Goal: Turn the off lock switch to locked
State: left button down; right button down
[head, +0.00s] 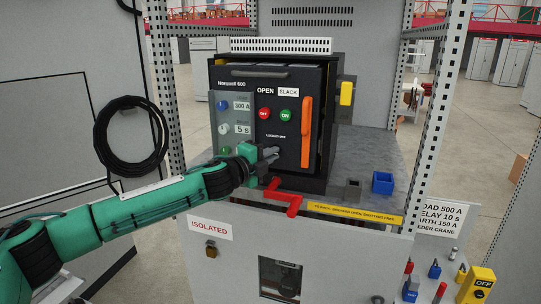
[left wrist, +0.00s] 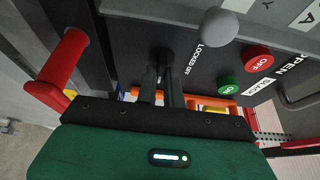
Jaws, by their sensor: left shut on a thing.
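The black breaker unit (head: 290,78) stands on a shelf in the open cabinet, showing OPEN and SLACK. Its LOCKED OFF label (head: 276,135) is on the front panel, below the red OFF button (head: 264,114) and green ON button (head: 285,116). My left gripper (head: 272,153) is at the panel just below this label. In the left wrist view its two dark fingers (left wrist: 164,88) are shut on the small dark off lock switch (left wrist: 160,57), beside the LOCKED OFF lettering (left wrist: 192,57). The fingers hide much of the switch, so its angle is unclear. My right gripper is not in view.
An orange handle (head: 306,132) stands upright right of the buttons. A red crank (head: 283,196) sticks out below my gripper; its grip is also close at left in the wrist view (left wrist: 67,62). A blue box (head: 383,183) sits on the shelf. A white ISOLATED sign (head: 210,228) is below.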

pick_arm(q)
jog(key=shift+f, duration=0.1)
jog(key=c, duration=1.5)
grip_release()
jog(key=shift+s+a, duration=0.2)
jog(key=shift+s, duration=0.05)
jog(key=b+v, duration=0.6)
jog(key=v, duration=0.7)
jog(key=shift+s, duration=0.15)
